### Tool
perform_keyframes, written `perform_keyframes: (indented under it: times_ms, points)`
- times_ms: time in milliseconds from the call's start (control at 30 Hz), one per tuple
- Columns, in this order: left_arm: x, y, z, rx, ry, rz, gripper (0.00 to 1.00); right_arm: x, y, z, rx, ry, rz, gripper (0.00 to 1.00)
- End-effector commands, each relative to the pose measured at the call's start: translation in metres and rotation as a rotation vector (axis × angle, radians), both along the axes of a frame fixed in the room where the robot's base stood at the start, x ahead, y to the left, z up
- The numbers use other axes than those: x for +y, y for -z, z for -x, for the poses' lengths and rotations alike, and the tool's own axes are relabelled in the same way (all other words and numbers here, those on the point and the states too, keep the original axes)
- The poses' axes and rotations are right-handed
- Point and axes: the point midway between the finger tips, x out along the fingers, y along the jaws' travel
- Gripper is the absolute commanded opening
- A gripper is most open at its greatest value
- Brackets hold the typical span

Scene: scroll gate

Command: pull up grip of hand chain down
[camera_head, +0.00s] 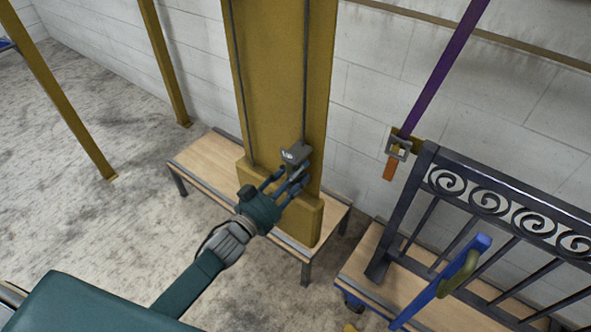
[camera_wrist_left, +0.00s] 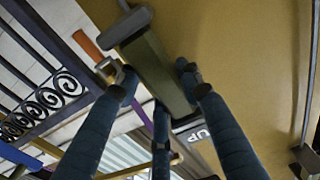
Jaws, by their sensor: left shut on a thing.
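The up grip (camera_head: 296,154) hangs on the right-hand strand of the hand chain (camera_head: 305,75), in front of the yellow-brown column. In the left wrist view it is an olive block (camera_wrist_left: 158,75) with grey end caps, beside a small "UP" label (camera_wrist_left: 197,133). My left gripper (camera_head: 290,180) has its blue fingers closed around the grip, which sits between them in the wrist view. In the head view the fingers hide its lower part. The left chain strand (camera_head: 240,85) runs down the column's left side. My right gripper is not in view.
The column (camera_head: 275,60) stands by a low wooden bench (camera_head: 200,160). At right, a black scrollwork gate (camera_head: 500,200) rests on a wooden cart (camera_head: 370,265) with a blue handle (camera_head: 445,280). A purple strap (camera_head: 440,75) hangs on the wall.

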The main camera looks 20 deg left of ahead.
Motion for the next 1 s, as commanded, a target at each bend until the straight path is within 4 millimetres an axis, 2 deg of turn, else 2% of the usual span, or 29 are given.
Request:
perform_keyframes:
  times_ms: [33,300,333,367,633,767,867,1000]
  points:
    - [-0.001,0.032,0.007,0.047,-0.002,-0.013,0.00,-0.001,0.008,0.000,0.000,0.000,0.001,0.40]
    - [-0.001,0.030,0.007,0.047,-0.002,-0.014,0.00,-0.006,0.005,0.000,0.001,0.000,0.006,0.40]
    - [-0.001,0.030,0.007,0.047,-0.002,-0.014,0.40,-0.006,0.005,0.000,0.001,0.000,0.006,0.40]
    - [-0.001,0.031,0.007,0.048,-0.002,-0.014,0.45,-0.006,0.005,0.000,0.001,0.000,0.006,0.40]
    - [0.000,0.024,0.005,0.038,-0.004,-0.011,0.45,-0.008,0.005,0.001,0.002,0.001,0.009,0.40]
    - [0.003,0.024,0.011,0.036,-0.004,-0.009,0.45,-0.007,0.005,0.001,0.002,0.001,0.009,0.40]
    - [0.008,0.024,0.025,0.037,-0.004,-0.009,0.45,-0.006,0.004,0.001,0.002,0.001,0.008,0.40]
    - [0.018,0.026,0.054,0.041,-0.003,-0.012,0.45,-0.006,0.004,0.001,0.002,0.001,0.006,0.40]
